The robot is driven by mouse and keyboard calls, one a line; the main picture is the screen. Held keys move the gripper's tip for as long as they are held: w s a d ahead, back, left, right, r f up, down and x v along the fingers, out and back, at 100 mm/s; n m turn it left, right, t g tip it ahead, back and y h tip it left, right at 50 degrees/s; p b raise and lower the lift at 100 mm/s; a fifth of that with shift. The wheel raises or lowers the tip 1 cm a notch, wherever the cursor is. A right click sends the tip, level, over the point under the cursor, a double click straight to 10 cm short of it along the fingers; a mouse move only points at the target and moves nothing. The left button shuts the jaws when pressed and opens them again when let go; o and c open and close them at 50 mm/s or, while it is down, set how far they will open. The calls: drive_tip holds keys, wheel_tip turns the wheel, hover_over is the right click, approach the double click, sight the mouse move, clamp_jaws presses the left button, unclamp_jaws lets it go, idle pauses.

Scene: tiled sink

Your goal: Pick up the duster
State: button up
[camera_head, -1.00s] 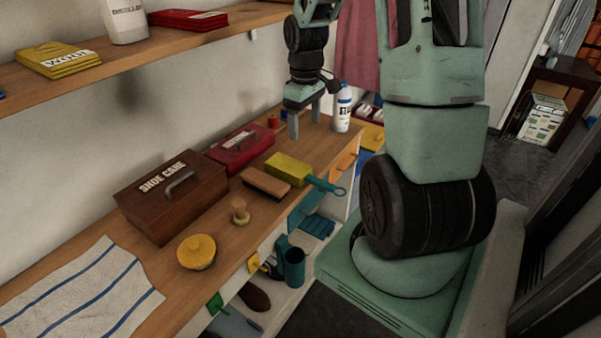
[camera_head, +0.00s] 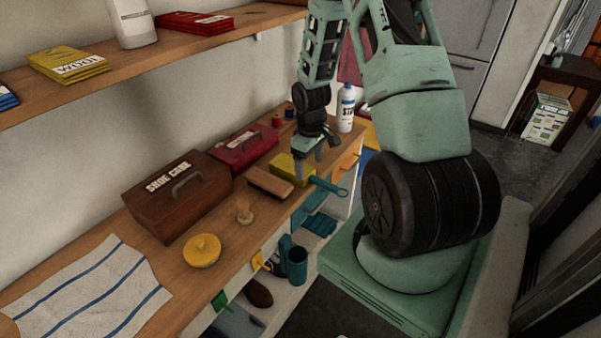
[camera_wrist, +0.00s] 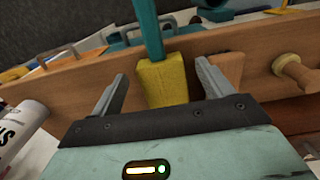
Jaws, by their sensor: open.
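The duster (camera_head: 284,166) has a yellow head and a teal handle with a ring end. It lies on the wooden counter near the front edge, its handle sticking out past the edge. In the wrist view the duster's yellow head (camera_wrist: 165,86) appears between my two fingers, with gaps on both sides, and its handle points away. My gripper (camera_head: 309,165) is open and empty, over the handle side of the duster's head, and partly covers it in the head view. How far the fingertips are above the counter is hard to tell.
A wooden brush (camera_head: 267,182) lies close beside the duster. A red box (camera_head: 245,148) and a brown shoe care box (camera_head: 178,195) stand behind. A white bottle (camera_head: 346,108) stands at the far end. A wall shelf (camera_head: 130,70) runs above.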

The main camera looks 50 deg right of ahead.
sight(309, 172)
drive_tip(key=shift+d+f+p, duration=0.1)
drive_tip(key=shift+f+p, duration=0.55)
drive_tip(key=shift+f, duration=1.55)
drive_tip(key=shift+c, duration=0.3)
drive_tip(key=c, duration=0.8)
drive_tip(key=shift+w+r, duration=0.1)
drive_tip(key=shift+r, duration=0.05)
